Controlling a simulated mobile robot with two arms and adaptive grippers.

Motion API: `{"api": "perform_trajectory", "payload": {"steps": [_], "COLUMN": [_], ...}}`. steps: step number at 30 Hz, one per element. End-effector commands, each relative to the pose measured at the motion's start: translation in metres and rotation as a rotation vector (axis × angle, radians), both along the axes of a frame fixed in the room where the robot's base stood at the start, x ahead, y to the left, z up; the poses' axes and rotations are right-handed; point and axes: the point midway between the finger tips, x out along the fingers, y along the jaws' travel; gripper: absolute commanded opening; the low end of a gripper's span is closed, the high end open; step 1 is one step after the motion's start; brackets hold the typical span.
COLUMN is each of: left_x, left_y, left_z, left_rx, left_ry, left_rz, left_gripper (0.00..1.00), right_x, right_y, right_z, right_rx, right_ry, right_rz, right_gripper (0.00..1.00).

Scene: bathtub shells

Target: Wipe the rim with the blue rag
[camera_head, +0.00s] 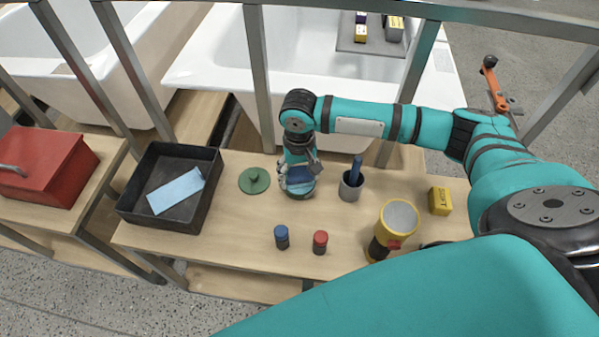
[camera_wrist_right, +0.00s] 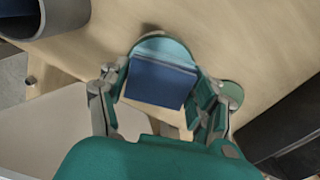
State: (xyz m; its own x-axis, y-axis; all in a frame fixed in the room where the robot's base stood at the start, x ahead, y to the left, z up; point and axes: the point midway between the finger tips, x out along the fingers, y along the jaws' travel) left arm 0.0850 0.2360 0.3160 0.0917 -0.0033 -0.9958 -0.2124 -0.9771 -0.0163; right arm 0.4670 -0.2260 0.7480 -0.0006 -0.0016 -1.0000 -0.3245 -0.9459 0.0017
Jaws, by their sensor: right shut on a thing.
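My right gripper (camera_head: 297,181) points down over the bench, its fingers closed on the sides of a dark blue, folded-looking piece that I take for the blue rag (camera_head: 300,177). In the right wrist view the rag (camera_wrist_right: 160,84) sits between the fingers (camera_wrist_right: 158,98). A round teal piece (camera_wrist_right: 165,47) shows just beyond and under it; I cannot tell whether they touch. The white tub shell (camera_head: 210,62) stands behind the bench, its near rim pale and partly hidden by posts and my arm. My left gripper is not in view.
A black tray (camera_head: 140,208) holds a light blue sheet (camera_head: 176,190). A green knobbed disc (camera_head: 254,181), grey cup (camera_head: 350,192), blue-capped (camera_head: 281,237) and red-capped (camera_head: 320,242) pieces, yellow lamp-like tool (camera_head: 396,220) and yellow block (camera_head: 440,201) surround the gripper. Metal posts stand before the tubs.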

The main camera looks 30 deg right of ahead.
Motion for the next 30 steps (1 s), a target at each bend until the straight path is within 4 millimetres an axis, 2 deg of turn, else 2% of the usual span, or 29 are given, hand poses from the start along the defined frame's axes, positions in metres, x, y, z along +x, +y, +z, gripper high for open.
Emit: {"api": "perform_trajectory", "payload": {"steps": [30], "left_x": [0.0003], "left_y": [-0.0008], "left_z": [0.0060], "left_rx": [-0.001], "left_ry": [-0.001], "left_rz": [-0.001], "left_gripper": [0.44], "right_x": [-0.0028], "right_y": [0.0000], "right_z": [-0.0037], "right_rx": [-0.002], "right_ry": [0.008], "right_rz": [0.001], "right_gripper": [0.38]}}
